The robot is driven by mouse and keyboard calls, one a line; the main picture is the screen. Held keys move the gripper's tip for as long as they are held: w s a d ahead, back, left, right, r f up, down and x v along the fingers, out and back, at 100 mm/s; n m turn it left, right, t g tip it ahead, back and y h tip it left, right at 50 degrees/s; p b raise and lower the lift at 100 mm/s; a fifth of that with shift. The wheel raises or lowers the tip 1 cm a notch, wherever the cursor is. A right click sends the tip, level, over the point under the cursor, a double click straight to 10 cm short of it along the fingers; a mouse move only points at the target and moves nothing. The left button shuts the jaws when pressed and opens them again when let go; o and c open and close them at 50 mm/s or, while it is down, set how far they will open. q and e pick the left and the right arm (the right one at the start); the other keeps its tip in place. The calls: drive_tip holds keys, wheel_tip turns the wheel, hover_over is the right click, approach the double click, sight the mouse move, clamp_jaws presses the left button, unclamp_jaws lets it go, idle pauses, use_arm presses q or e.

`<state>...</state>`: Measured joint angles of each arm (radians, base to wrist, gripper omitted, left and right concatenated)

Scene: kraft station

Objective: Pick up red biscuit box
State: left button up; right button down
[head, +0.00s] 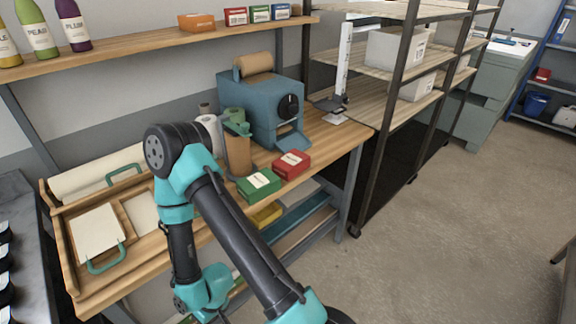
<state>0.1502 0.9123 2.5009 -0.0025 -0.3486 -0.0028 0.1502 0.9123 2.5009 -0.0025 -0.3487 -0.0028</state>
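A red box (292,164) with a white label lies on the wooden worktop near its front right edge. A similar green box (258,185) lies just to its left and nearer to me. A smaller red box (235,16) also stands on the upper shelf. One of my teal and black arms crosses the front of the worktop, left of the red and green boxes. I cannot see either gripper, and I cannot tell what either holds.
A blue machine (262,105) stands behind the red box. A brown cylinder (238,153) stands left of it. A wooden tray (70,238) fills the worktop's left end. A metal shelf rack (385,95) stands at the right. The floor (450,235) at right is clear.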

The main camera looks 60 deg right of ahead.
use_arm(q)
drive_tip(key=o, duration=1.1)
